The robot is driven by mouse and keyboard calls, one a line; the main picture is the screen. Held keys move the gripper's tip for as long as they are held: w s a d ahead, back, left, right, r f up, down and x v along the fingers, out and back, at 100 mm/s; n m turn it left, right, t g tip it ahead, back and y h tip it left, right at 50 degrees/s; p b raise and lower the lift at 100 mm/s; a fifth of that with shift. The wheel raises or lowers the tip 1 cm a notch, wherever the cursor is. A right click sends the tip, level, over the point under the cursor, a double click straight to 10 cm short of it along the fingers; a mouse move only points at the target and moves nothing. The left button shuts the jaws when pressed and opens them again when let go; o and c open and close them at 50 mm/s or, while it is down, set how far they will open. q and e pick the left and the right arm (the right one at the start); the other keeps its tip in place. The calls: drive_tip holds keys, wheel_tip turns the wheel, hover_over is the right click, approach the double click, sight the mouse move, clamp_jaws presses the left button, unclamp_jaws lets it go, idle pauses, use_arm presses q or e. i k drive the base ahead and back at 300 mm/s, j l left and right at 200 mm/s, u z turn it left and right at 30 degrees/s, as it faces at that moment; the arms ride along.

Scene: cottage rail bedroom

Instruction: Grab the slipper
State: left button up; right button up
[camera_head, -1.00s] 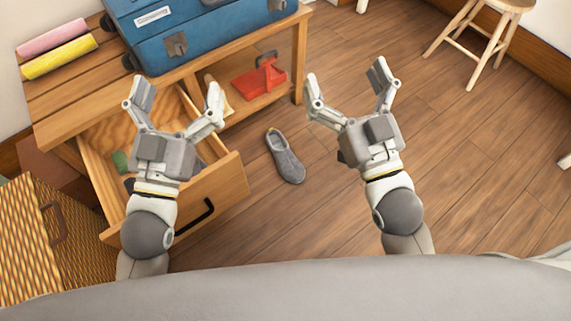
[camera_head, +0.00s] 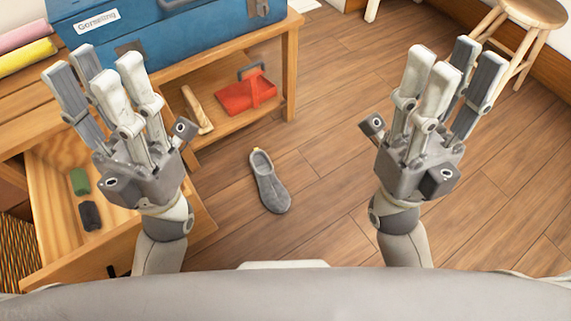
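The grey slipper (camera_head: 270,184) lies on the wooden floor near the middle of the view, its toe toward me. My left gripper (camera_head: 103,82) is raised at the left, over the drawer and table edge, with its fingers spread and nothing between them. My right gripper (camera_head: 442,82) is raised at the right over bare floor, also spread and empty. The slipper lies between the two arms, apart from both grippers. Nothing covers it.
A wooden table (camera_head: 291,62) at the left holds a blue case (camera_head: 180,38) and pink and yellow rolls. An open drawer (camera_head: 52,215) juts out below. A red object (camera_head: 247,95) rests on the lower shelf. A stool (camera_head: 533,12) stands at upper right. Floor around the slipper is clear.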

sight(275, 197)
drive_tip(key=i+l+u, duration=0.4)
drive_tip(key=l+u, duration=0.15)
drive_tip(key=i+l+u, duration=0.15)
drive_tip(key=l+u, duration=0.15)
drive_tip(key=l, duration=0.2)
drive_tip(key=u, duration=0.75)
